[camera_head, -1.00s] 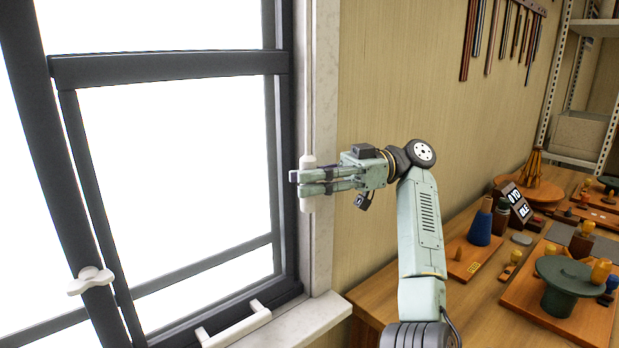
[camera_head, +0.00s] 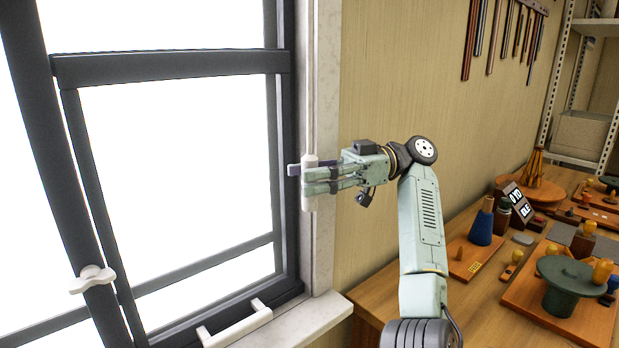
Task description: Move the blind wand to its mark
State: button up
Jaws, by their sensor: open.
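The blind wand (camera_head: 309,202) is a thick white handle hanging upright from a thin pale rod in front of the window's right frame. My gripper (camera_head: 305,180) is open and reaches in from the right at the handle's height. Its fingers lie around the handle, which shows above and below them. Whether the fingers touch the handle is unclear. No clear mark for the wand shows.
The window has a dark frame (camera_head: 170,68), a white latch (camera_head: 92,279) and a white sill handle (camera_head: 235,325). A wooden table (camera_head: 375,303) at the right holds a blue cone (camera_head: 481,228), a green round stand (camera_head: 570,275) and a small display (camera_head: 518,205). Chimes (camera_head: 478,40) hang on the wall.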

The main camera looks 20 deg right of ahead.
notch_tip(320, 180, up, 10)
jog(key=shift+f, duration=0.25)
jog(key=shift+a+f, duration=0.1)
